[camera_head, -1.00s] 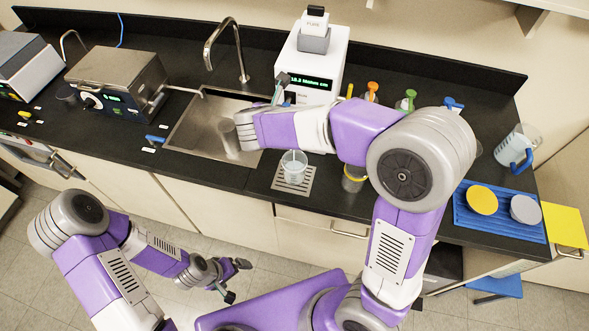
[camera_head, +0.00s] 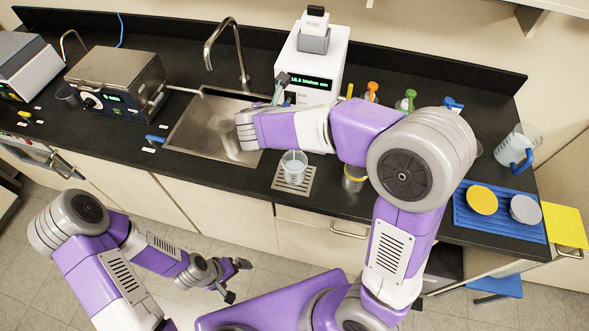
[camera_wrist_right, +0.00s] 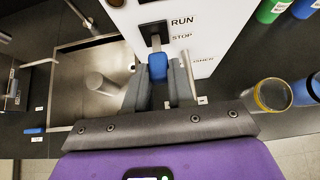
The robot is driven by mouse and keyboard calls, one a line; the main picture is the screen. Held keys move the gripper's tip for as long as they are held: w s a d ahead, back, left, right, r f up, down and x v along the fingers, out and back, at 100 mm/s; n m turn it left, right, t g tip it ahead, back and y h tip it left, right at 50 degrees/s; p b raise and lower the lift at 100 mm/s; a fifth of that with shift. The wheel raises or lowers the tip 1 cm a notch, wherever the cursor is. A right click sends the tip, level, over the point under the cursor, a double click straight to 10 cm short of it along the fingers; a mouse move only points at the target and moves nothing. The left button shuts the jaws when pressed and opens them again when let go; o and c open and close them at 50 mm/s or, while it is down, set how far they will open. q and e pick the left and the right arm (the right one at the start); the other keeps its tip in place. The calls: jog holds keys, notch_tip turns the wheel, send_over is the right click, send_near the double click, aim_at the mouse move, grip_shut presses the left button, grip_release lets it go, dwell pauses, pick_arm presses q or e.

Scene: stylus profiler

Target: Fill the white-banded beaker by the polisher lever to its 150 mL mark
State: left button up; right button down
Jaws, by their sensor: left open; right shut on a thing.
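The white polisher (camera_head: 322,62) stands behind, with a lit display. In the wrist view, my right gripper (camera_wrist_right: 160,88) is shut on the blue-tipped lever (camera_wrist_right: 157,66), by the RUN and STOP labels. In the head view my right arm partly hides the polisher's front. My left gripper (camera_head: 234,281) is open and empty, low in front of the counter.
A sink (camera_head: 190,125) with a tap (camera_head: 240,55) lies left of the grate. A yellow-banded beaker (camera_head: 353,180) stands right of it; it also shows in the wrist view (camera_wrist_right: 272,95). Wash bottles stand behind my right arm. A blue tray (camera_head: 465,218) and a blue-handled pitcher (camera_head: 517,148) are at the right.

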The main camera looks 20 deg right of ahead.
jog(key=shift+f, duration=0.1)
notch_tip(320, 180, down, 4)
jog(key=t+h, duration=0.3)
jog(key=t, duration=0.1)
jog(key=shift+d+t, duration=0.1)
jog(key=shift+t, duration=0.3)
jog(key=c, duration=1.2)
grip_release()
jog(key=shift+w+r, duration=0.15)
jog(key=shift+r, duration=0.2)
jog(key=shift+c, duration=0.2)
jog(key=o, duration=0.4)
jog(key=shift+d, duration=0.1)
jog(key=shift+c, duration=0.4)
jog(key=shift+c, duration=0.2)
